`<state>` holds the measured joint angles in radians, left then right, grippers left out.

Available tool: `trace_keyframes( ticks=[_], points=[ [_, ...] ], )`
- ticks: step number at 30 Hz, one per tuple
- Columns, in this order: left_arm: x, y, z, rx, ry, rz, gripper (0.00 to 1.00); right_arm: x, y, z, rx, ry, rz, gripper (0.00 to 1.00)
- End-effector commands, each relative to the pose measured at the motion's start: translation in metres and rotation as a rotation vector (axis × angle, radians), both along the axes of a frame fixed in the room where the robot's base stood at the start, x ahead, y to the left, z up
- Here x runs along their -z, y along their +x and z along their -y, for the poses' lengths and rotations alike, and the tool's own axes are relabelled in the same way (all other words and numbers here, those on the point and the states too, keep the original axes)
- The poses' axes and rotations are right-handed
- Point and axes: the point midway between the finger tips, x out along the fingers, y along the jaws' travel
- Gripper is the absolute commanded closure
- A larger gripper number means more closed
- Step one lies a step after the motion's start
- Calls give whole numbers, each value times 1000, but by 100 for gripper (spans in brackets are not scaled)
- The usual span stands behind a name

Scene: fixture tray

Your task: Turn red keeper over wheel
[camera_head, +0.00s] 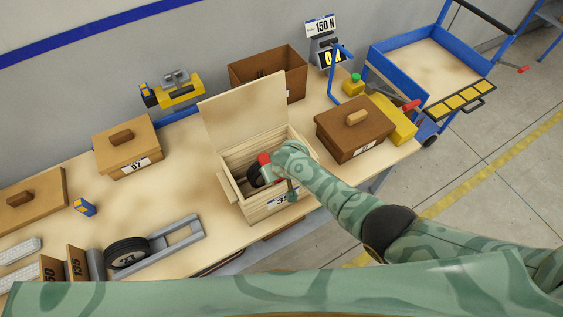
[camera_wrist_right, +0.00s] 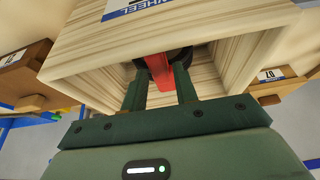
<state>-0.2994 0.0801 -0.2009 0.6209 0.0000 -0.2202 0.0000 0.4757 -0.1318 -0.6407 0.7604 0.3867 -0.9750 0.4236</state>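The red keeper (camera_head: 264,158) sits in the open wooden crate (camera_head: 268,208), at the top of a dark wheel (camera_head: 255,176) that stands inside. My right gripper (camera_head: 277,161) reaches into the crate from the right. In the right wrist view, the red keeper (camera_wrist_right: 158,68) lies between the two fingers of my right gripper (camera_wrist_right: 160,75), which look closed on its sides. The dark wheel (camera_wrist_right: 182,57) shows behind it, partly hidden by the fingers and the crate's wall. My left gripper is not in view.
The crate's lid (camera_head: 243,108) stands raised at the back. A closed brown box (camera_head: 354,144) is close on the right and another (camera_head: 128,160) on the left.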

Motion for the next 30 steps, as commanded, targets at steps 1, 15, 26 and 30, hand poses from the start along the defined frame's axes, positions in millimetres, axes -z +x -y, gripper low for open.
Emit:
trace_keyframes(
  ticks=[1, 15, 26, 30],
  points=[
    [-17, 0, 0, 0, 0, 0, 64, -19, -4, 2, 1, 1, 1, 71],
    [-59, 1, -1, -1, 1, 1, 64, -118, -42, 18, 1, 4, 2, 71],
    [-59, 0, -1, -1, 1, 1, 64, -132, -48, 22, 1, 1, 1, 71],
    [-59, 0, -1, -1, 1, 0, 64, -132, -48, 21, 1, 1, 1, 71]
  ],
)
